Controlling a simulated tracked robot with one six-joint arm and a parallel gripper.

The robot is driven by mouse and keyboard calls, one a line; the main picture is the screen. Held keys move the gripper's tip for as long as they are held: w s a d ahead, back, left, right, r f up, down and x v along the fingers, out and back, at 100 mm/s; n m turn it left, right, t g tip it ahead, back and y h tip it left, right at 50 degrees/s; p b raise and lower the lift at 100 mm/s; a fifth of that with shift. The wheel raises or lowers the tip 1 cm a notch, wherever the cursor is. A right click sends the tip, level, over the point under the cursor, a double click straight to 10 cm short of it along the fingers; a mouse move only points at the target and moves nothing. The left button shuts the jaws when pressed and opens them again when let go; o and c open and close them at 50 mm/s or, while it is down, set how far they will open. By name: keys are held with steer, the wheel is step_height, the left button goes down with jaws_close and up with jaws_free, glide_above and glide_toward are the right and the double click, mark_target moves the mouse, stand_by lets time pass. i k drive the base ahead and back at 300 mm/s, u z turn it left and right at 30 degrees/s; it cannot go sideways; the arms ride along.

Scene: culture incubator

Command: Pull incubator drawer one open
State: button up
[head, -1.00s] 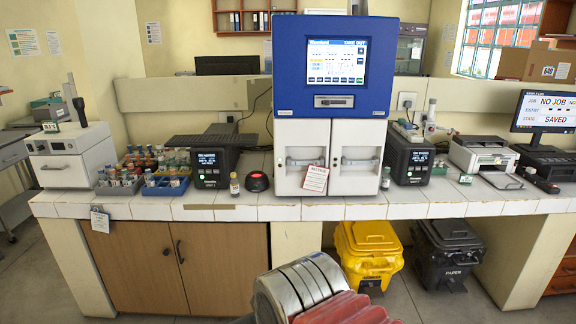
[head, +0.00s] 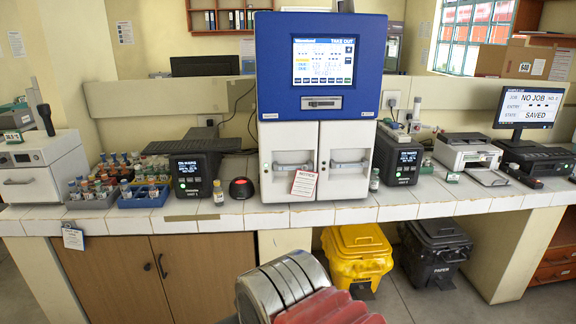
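A tall blue and white incubator (head: 320,95) stands in the middle of the counter. Its lower white front has two panels side by side, a left one (head: 289,145) and a right one (head: 349,145), each with a horizontal grey bar handle. Both panels look closed. I cannot read which is drawer one. A notice card (head: 304,184) hangs at the lower edge of the left panel. A silver and red part of my arm shows at the bottom centre, below and in front of the counter. My gripper's fingertips do not show.
Another display unit (head: 400,155) and a printer (head: 467,152) stand right. Yellow (head: 356,262) and black (head: 434,255) bins sit under the counter.

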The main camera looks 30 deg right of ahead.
mark_target(286, 146)
steer(key=u, duration=0.05)
steer(key=i, duration=1.4)
steer(key=u, duration=0.05)
